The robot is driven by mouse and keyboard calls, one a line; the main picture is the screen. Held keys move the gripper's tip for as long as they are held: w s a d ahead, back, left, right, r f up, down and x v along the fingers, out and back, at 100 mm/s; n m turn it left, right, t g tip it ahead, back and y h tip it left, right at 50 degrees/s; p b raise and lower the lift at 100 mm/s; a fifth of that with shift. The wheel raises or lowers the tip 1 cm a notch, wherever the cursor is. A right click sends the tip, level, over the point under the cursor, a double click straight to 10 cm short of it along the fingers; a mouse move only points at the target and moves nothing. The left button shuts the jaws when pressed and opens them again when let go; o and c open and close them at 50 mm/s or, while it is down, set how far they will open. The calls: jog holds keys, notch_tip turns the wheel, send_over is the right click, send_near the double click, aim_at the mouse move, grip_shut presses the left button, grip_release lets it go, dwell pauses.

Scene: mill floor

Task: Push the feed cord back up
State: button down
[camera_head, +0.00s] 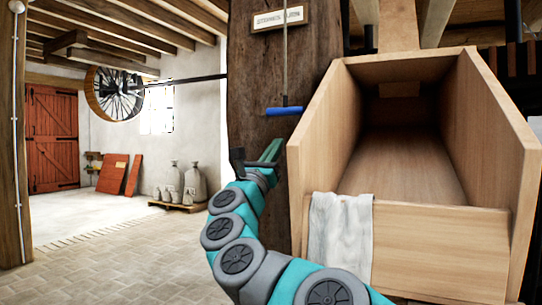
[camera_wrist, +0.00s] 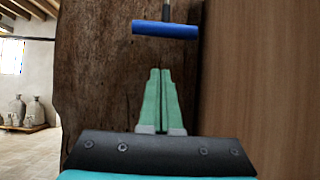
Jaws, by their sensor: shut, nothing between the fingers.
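The feed cord (camera_head: 285,65) hangs down in front of a dark wooden post, below a small lettered sign. A blue crossbar handle (camera_head: 284,111) is fixed level at its lower end. The handle also shows in the wrist view (camera_wrist: 165,30), near the top. My gripper (camera_head: 274,146) is below the handle and apart from it. In the wrist view its green fingers (camera_wrist: 160,75) are together, with nothing between them, and point up toward the handle.
The wooden post (camera_head: 250,60) stands behind the cord. A large open wooden chute (camera_head: 445,235) is close on the right, with a pale cloth (camera_head: 340,232) over its front edge. Sacks (camera_head: 194,182) stand at the back left. The floor (camera_head: 130,255) on the left is clear.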

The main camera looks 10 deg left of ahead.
notch_tip(320, 180, up, 5)
jog(key=w+d, duration=0.1)
jog(key=w, duration=0.1)
jog(key=shift+w+r+p, duration=0.2)
jog(key=shift+w+p, duration=0.1)
jog(key=shift+p, duration=0.05)
dwell(0.4)
notch_tip(320, 180, up, 9)
jog(key=p, duration=0.6)
send_over(285, 111)
jog(key=s+a, duration=0.1)
jog(key=shift+s, duration=0.2)
